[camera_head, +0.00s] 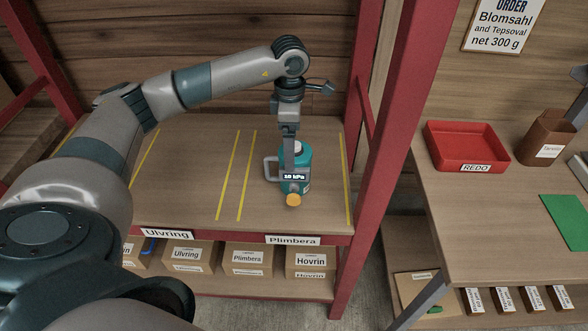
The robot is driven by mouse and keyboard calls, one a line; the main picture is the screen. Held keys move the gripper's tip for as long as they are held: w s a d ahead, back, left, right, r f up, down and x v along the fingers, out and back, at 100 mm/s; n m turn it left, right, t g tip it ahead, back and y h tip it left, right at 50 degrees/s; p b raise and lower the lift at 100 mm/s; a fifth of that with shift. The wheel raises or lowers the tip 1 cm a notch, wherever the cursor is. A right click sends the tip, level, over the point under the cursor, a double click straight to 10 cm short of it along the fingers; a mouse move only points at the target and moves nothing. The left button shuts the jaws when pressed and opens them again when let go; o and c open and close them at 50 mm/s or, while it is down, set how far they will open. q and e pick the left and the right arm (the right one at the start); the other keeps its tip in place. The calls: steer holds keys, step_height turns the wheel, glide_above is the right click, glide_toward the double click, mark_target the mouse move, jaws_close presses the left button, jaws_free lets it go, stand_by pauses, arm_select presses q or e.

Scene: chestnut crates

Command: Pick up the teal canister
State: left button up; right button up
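The teal canister (304,160) has a pale top and a grey handle on its left side. It stands on the wooden shelf, in the yellow-lined bay above the "Plimbera" label (292,240). My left gripper (289,165) points down from above, in front of the canister, and covers part of it. A small dark readout, which seems to say "10 kPa", and an orange round part (293,200) show at the canister's lower front. I cannot tell whether the fingers touch or hold the canister. Only parts of what looks like my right arm show at the right edge.
Red posts (390,150) frame the shelf on the right. Several labelled cardboard boxes (247,259) stand below it. The "Ulvring" bay (185,180) on the left is clear. The right table holds a red "REDO" tray (466,130), a brown bin (545,130) and a green sheet (568,222).

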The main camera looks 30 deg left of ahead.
arm_select(q)
steer(key=shift+w+d+f+p, duration=0.2)
steer(key=shift+f+p, duration=0.4)
steer(key=shift+p, duration=0.05)
steer(key=f, duration=0.1)
steer(key=f+p, duration=0.1)
steer(key=f, duration=0.1)
steer(key=shift+w+d, duration=0.15)
steer(key=shift+w, duration=0.05)
steer(key=shift+f, duration=0.35)
steer(key=shift+c, duration=0.4)
steer(key=c, duration=1.7)
steer(key=shift+r, duration=0.15)
